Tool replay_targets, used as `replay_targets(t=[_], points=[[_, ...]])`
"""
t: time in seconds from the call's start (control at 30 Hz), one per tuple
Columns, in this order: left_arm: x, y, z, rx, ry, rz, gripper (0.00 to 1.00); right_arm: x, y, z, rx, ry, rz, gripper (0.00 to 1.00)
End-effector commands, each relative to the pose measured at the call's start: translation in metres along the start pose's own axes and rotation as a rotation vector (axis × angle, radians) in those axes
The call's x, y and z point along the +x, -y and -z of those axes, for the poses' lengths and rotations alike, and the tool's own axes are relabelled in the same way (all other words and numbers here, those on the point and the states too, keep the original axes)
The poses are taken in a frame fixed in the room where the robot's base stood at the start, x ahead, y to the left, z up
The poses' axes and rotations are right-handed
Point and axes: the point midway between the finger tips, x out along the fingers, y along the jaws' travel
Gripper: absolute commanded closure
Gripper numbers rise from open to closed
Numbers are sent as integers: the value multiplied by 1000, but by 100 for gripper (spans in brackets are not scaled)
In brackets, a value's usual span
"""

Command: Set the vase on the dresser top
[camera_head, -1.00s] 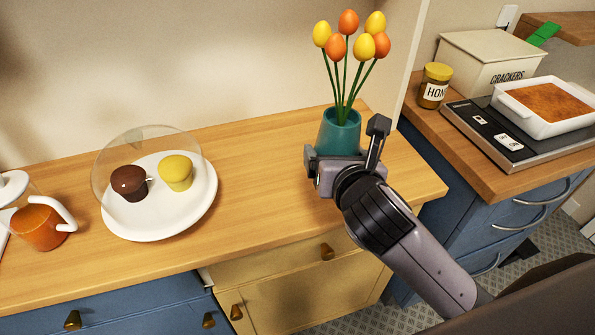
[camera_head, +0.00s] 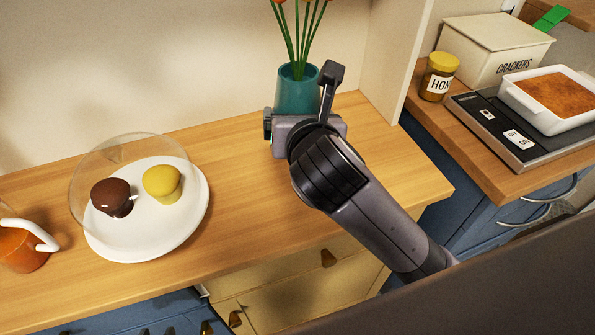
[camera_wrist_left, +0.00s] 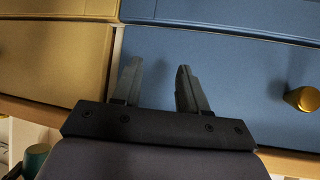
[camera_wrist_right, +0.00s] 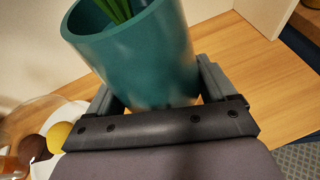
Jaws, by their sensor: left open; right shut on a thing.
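The teal vase (camera_head: 297,89) with orange and yellow tulips stands upright over the back right of the wooden dresser top (camera_head: 245,190), close to the wall; the blooms are mostly cut off by the head view's top edge. My right gripper (camera_head: 300,106) is shut on the vase from the front. The vase fills the right wrist view (camera_wrist_right: 140,55) between the fingers. Its base is hidden by the gripper, so I cannot tell whether it touches the top. My left gripper (camera_wrist_left: 158,75) is open and empty in front of the drawer fronts, seen only in the left wrist view.
A white plate (camera_head: 150,240) with a brown and a yellow cupcake under a clear dome stands left of the vase.

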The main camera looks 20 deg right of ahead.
Motion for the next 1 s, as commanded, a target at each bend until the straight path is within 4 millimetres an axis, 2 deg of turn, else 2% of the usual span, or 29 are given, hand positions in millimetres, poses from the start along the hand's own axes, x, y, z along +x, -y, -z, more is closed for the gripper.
replay_targets(t=[0.1,0.3,0.57,0.8,1.0], points=[[2,0,-4,0,0,0,57,11,4,28,-2,1,0,86],[7,0,-10,0,1,0,57,26,8,64,-1,5,-1,86],[9,0,-13,0,1,-1,57,34,10,82,0,7,-1,86],[13,0,-19,0,2,-1,57,47,14,111,0,6,-1,86],[14,0,-20,0,2,-1,57,49,14,118,0,8,-3,86]])
